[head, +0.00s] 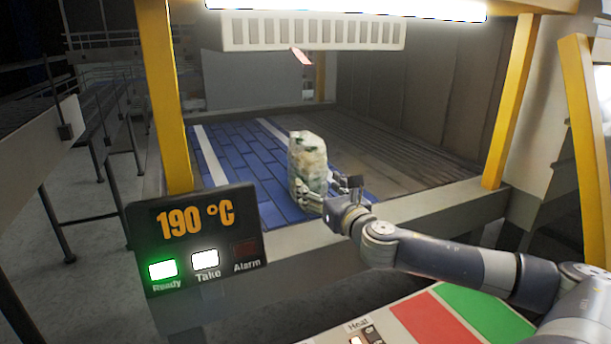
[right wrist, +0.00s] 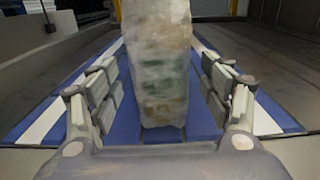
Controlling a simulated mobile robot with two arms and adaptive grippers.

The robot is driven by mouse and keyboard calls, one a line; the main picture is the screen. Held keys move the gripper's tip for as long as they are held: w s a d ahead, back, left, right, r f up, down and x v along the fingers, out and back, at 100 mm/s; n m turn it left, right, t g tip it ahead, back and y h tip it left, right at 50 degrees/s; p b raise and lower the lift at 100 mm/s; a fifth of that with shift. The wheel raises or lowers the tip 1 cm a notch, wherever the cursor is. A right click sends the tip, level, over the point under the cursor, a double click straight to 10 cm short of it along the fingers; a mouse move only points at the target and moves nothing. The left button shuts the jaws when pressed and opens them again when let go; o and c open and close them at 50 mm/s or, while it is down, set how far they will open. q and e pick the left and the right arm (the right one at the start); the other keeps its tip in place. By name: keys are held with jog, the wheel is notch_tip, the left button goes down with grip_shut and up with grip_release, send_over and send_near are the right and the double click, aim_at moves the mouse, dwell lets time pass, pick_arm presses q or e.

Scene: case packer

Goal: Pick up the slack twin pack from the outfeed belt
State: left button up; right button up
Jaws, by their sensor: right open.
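The slack twin pack (head: 308,165) stands upright on the blue outfeed belt (head: 228,160), wrapped in loose, cloudy film. Greenish and brownish contents show faintly through the film. My right gripper (head: 328,193) reaches over the belt's front edge to the base of the pack. In the right wrist view the pack (right wrist: 160,70) stands between the two open fingers (right wrist: 160,90), with a gap on each side. The fingers do not appear to touch it. My left gripper is not in view.
A display panel (head: 195,240) reads 190 °C, with green Ready and white Take lamps lit and Alarm dark. Yellow posts (head: 165,100) frame the opening. A white slotted housing (head: 312,32) hangs above. A red and green panel (head: 440,315) lies in front.

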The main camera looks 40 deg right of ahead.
aim_at(316, 183)
jog(key=shift+x, duration=0.8)
jog(key=shift+w+d+b, duration=0.2)
jog(key=shift+w+b, duration=0.15)
jog(key=shift+w, duration=0.15)
jog(key=shift+w+d+r, duration=0.15)
jog(key=shift+w+d, duration=0.05)
jog(key=shift+w, duration=0.5)
jog(key=shift+w+d+r+p, duration=0.1)
jog(key=shift+w+d+p, duration=0.05)
jog(key=shift+w+p, duration=0.25)
jog(key=shift+w+d+r+p, duration=0.15)
jog(key=shift+w+p, duration=0.1)
jog(key=shift+w, duration=0.2)
jog(key=shift+w+d, duration=0.25)
jog(key=shift+w, duration=0.3)
jog(key=shift+w+f+p, duration=0.15)
jog(key=shift+w+p, duration=0.2)
jog(key=shift+w, duration=0.05)
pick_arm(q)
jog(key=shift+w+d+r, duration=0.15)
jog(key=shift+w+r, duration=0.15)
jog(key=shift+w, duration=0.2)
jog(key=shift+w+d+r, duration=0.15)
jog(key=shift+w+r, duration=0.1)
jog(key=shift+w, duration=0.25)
